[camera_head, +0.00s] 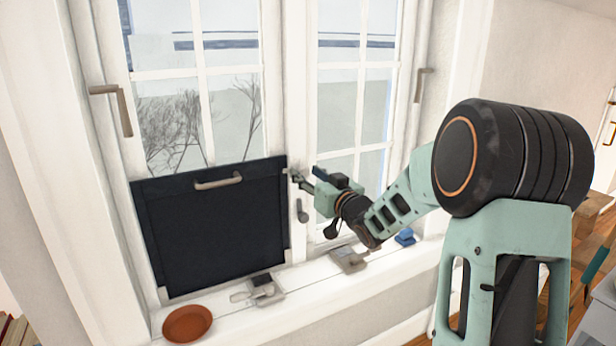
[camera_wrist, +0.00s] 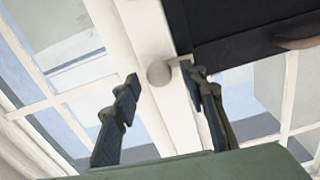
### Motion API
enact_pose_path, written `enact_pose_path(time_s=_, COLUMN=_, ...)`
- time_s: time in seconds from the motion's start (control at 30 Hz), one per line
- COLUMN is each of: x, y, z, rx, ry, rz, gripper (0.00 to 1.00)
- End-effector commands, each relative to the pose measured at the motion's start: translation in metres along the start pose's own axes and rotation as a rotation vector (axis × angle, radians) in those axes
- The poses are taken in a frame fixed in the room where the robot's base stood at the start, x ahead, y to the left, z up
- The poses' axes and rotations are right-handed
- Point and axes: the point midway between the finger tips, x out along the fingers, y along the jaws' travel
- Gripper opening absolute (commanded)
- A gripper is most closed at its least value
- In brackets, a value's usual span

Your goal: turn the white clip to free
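The white clip (camera_wrist: 159,73) shows in the wrist view as a round pale knob with a short piece reaching right to the corner of a dark panel (camera_wrist: 255,30). In the head view the clip (camera_head: 291,173) is small at the panel's upper right corner, by my gripper's tips. The dark panel (camera_head: 215,230), with a beige handle (camera_head: 218,182), covers the lower left window. My gripper (camera_wrist: 161,76) is open, one finger on each side of the knob in the picture. Its right fingertip overlaps the short piece. I cannot tell whether it touches. In the head view my gripper (camera_head: 299,180) comes from the right.
A window handle (camera_head: 302,210) hangs just below my gripper. The sill holds a terracotta dish (camera_head: 187,324), a dark and grey object (camera_head: 264,289), a grey flat object (camera_head: 348,259) and a blue object (camera_head: 405,237). Window glass and frames lie close behind.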

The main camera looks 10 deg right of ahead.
Motion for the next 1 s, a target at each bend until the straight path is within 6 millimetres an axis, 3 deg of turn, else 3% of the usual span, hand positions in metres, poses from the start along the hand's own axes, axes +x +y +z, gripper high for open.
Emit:
enact_pose_path(time_s=0.1, x=-0.0002, y=0.0000, z=0.0000, rx=0.000, ry=0.000, rz=0.000, gripper=0.38)
enact_pose_path(time_s=0.47, x=-0.0005, y=0.0001, z=0.0001, rx=0.000, ry=0.000, rz=0.000, gripper=0.00)
enact_pose_path(time_s=0.77, x=-0.0005, y=0.0001, z=-0.0011, rx=0.038, ry=-0.001, rz=0.000, gripper=0.00)
enact_pose_path(time_s=1.0, x=-0.0009, y=0.0012, z=-0.0028, rx=0.172, ry=-0.002, rz=0.002, gripper=0.00)
